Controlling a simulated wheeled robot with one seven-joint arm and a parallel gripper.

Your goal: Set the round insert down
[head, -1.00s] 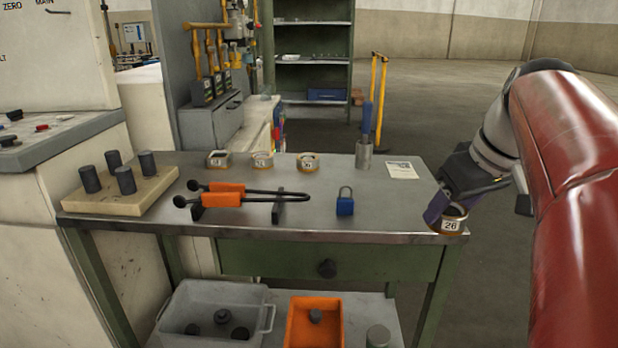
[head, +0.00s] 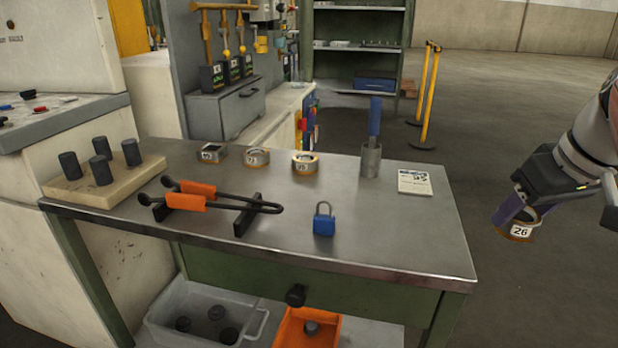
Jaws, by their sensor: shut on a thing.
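My gripper (head: 518,218) is at the right of the head view, shut on a round insert (head: 520,231) with a white label reading 26. The insert is a short metal ring with an orange-brown lower edge. It hangs in the air past the table's right edge, over the floor. The steel table (head: 380,235) is to the left of it. Near the table's back stand a squarish insert (head: 213,153), a round insert (head: 257,157) and another round insert (head: 305,163), each with a label.
Tongs with orange grips (head: 190,195) lie on a rack. A blue padlock (head: 324,224), a cup with a blue-handled tool (head: 371,160) and a printed card (head: 414,182) stand or lie on the table. A pegged block (head: 75,190) is at left. The table's front right is clear.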

